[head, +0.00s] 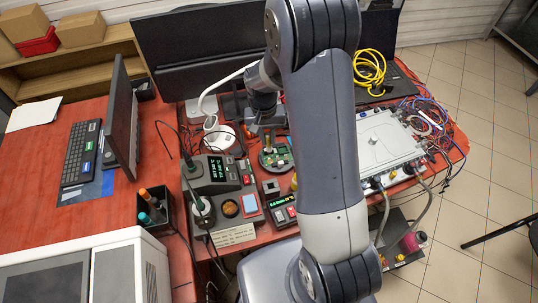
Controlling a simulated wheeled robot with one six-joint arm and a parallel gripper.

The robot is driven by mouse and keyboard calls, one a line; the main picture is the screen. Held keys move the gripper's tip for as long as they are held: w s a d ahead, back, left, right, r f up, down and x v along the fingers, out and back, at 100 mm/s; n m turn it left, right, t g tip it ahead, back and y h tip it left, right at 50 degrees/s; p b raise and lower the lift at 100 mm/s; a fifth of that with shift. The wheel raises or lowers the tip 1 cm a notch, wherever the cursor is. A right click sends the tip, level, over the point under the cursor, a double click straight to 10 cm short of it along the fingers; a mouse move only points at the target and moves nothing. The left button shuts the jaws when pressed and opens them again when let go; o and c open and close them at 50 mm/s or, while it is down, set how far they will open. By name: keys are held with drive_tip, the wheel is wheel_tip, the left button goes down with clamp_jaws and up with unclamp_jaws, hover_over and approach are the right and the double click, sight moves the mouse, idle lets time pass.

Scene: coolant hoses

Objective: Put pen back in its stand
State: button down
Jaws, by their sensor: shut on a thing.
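My gripper (266,128) hangs below my wrist, above the green circuit board (276,157) in the middle of the bench. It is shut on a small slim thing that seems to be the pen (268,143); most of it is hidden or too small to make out. The stand (202,213) seems to be the dark holder with a pale round top, left of the gripper and nearer the front. It sits beside a brown round pad and a light blue pad, in front of a grey station (212,173) with a green display. The pen is apart from the stand.
A metal box (388,140) with hoses and a tangle of coloured wires lie at the right. A white lamp (218,136) stands behind the station. A small meter (283,212) is at the front. A dark cup (153,211) of tools, keyboard and monitors are left and behind.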

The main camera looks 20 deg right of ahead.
drive_tip(key=s+a+r+t+b, duration=0.1)
drive_tip(key=s+a, duration=0.1)
drive_tip(key=s, duration=0.8)
drive_tip(key=shift+y, duration=0.3)
drive_tip(key=shift+w+d+f+b, duration=0.1)
drive_tip(key=shift+d+f+b, duration=0.05)
drive_tip(key=shift+f+b, duration=0.8)
drive_tip(key=shift+w+d+f+b, duration=0.1)
drive_tip(key=shift+f+b, duration=0.6)
drive_tip(key=shift+f, duration=0.35)
drive_tip(key=shift+f+b, duration=0.2)
drive_tip(key=shift+b, duration=0.1)
drive_tip(key=shift+f+b, duration=1.25)
drive_tip(key=shift+f, duration=0.15)
drive_tip(key=shift+f+b, duration=1)
drive_tip(key=shift+f, duration=0.15)
drive_tip(key=shift+f, duration=0.1)
